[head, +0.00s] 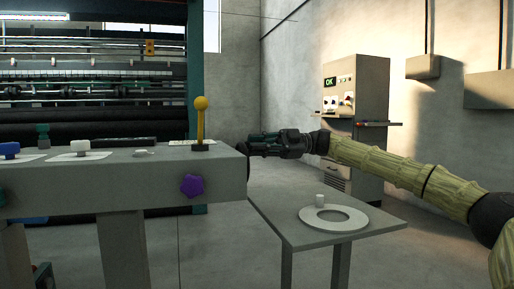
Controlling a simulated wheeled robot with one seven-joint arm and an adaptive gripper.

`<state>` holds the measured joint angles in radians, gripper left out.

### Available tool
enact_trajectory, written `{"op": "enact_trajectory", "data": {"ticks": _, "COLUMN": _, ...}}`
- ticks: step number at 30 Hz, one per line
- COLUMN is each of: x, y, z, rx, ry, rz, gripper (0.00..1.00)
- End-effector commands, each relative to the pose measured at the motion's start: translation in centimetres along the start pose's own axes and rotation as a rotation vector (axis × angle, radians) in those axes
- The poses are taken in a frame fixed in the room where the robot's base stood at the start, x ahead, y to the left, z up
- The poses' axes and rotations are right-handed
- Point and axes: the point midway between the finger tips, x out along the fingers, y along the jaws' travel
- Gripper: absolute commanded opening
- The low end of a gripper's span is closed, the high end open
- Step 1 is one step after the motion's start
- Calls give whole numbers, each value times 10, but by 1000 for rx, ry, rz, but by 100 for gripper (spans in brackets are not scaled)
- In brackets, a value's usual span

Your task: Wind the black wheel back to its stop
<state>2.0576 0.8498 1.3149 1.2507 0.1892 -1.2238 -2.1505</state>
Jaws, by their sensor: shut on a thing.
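My gripper (258,146) reaches in from the right at the right end of the grey console (120,184). It is shut on a dark thing at that end, most likely the black wheel (243,148). The wheel shows only as a small dark shape against the console's end, seen nearly edge-on and largely hidden by the fingers. Its turn and its stop cannot be made out.
The console carries a yellow ball-topped lever (201,120), a purple star knob (192,185), and white (80,146) and blue (9,148) knobs. A side table (290,225) below my arm holds a white ring (334,219). A control cabinet (370,85) stands behind.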

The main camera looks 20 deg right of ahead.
Motion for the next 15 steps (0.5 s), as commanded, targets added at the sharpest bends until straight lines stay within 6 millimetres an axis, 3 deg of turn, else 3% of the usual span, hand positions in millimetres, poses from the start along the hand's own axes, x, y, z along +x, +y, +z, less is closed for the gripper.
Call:
{"op": "enact_trajectory", "data": {"ticks": 5, "x": 0, "y": 0, "z": -1, "rx": -1, "ry": 2, "rz": -2, "gripper": 0}}
{"op": "enact_trajectory", "data": {"ticks": 6, "x": 0, "y": 0, "z": -1, "rx": 0, "ry": 2, "rz": -2, "gripper": 22}}
{"op": "enact_trajectory", "data": {"ticks": 9, "x": 0, "y": 0, "z": -1, "rx": 0, "ry": 2, "rz": -2, "gripper": 40}}
{"op": "enact_trajectory", "data": {"ticks": 15, "x": 0, "y": 0, "z": 0, "rx": 1, "ry": 1, "rz": -2, "gripper": 40}}
